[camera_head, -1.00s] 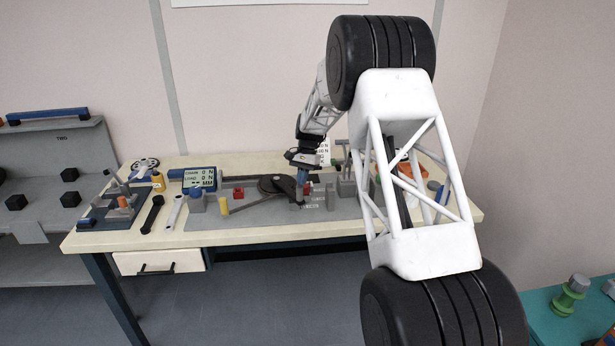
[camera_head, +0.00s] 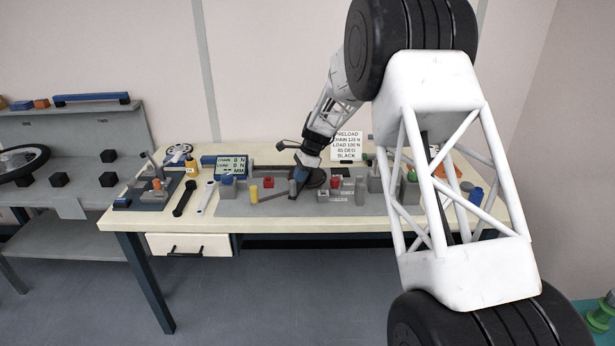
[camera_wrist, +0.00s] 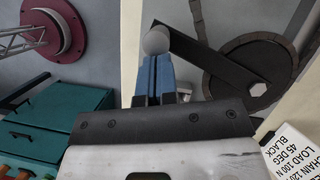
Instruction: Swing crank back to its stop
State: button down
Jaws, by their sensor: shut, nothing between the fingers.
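The crank is a dark flat bar (camera_wrist: 215,58) running from the hub of a dark round disc (camera_wrist: 262,75) to a rounded grey knob (camera_wrist: 155,42). In the head view the bar (camera_head: 293,190) lies toward the front left of the disc (camera_head: 316,179), mostly hidden by my gripper (camera_head: 298,180). In the wrist view the blue fingers of my gripper (camera_wrist: 154,68) are shut together, with nothing between them. Their tips are right at the knob; I cannot tell whether they touch it.
A chain (camera_wrist: 200,25) runs by the disc. On the workbench (camera_head: 140,216) stand a yellow cylinder (camera_head: 253,194), a red block (camera_head: 268,182), a display (camera_head: 231,166) and grey posts. A sign (camera_head: 346,146) stands behind. Wrenches (camera_head: 205,198) lie at left.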

jog(key=shift+a+f, duration=0.15)
jog(key=shift+a, duration=0.15)
dwell(0.5)
jog(key=w+d+r, duration=0.2)
jog(key=d+r, duration=0.5)
jog(key=r, duration=0.2)
jog(key=shift+d+r, duration=0.25)
jog(key=shift+r, duration=0.05)
jog(key=shift+s, duration=0.1)
dwell(0.4)
